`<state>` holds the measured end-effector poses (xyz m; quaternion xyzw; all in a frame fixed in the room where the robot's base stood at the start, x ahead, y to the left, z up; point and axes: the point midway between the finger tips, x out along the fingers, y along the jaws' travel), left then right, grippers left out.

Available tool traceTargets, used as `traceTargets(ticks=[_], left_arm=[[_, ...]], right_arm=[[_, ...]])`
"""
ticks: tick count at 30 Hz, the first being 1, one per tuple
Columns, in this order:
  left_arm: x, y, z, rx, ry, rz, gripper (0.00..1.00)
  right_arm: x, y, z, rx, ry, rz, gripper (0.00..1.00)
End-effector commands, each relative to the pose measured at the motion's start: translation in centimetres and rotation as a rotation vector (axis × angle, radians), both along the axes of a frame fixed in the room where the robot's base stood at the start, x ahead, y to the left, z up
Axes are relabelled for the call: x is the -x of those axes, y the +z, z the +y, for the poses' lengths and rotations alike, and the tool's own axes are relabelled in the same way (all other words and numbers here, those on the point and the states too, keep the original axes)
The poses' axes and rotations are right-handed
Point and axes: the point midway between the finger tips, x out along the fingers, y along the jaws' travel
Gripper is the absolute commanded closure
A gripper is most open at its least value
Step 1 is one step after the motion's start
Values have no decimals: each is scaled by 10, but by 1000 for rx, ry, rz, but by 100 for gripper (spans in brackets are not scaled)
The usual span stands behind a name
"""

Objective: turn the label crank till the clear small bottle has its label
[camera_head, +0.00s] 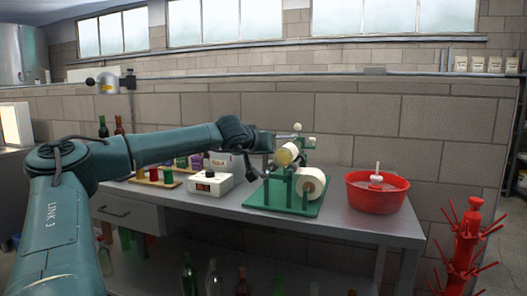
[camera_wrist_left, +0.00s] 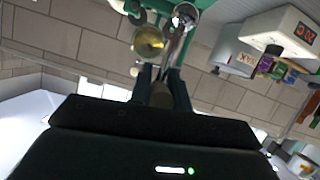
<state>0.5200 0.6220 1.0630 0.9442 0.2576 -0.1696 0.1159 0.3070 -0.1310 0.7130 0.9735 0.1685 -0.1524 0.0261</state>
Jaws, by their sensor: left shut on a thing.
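The green labelling machine (camera_head: 285,198) stands on the grey bench, with a white label roll (camera_head: 310,185) at its front right. A yellowish rounded thing (camera_head: 285,155), perhaps the small bottle, lies on top of it; its round end (camera_wrist_left: 148,41) also shows in the left wrist view. I cannot tell whether it bears a label. My left gripper (camera_wrist_left: 163,75) is shut on the crank's brown handle (camera_wrist_left: 161,95), beside the machine's left side. The crank's metal arm (camera_wrist_left: 178,42) runs up from the fingers in the wrist view. My right gripper is not in view.
A white box with a red display (camera_head: 210,183) and a wooden rack of coloured items (camera_head: 155,180) are left of the machine. A red basin (camera_head: 376,191) is to its right. A red bottle tree (camera_head: 468,245) stands at the far right. Bottles (camera_head: 212,277) stand below the bench.

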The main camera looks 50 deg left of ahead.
Motion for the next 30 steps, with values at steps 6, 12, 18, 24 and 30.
traceTargets(ticks=[6, 12, 18, 24, 30], left_arm=[[-2, 1, -6, 15, -18, -15, 100], [-2, -1, -5, 18, -18, -14, 100], [-2, -2, -5, 20, -17, -13, 100], [-2, -3, -5, 21, -17, -12, 77], [-1, -3, -4, 15, -14, -8, 61]], right_arm=[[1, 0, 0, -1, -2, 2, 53], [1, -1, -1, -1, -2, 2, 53], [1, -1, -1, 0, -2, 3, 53], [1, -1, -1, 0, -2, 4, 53], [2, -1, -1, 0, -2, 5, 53]])
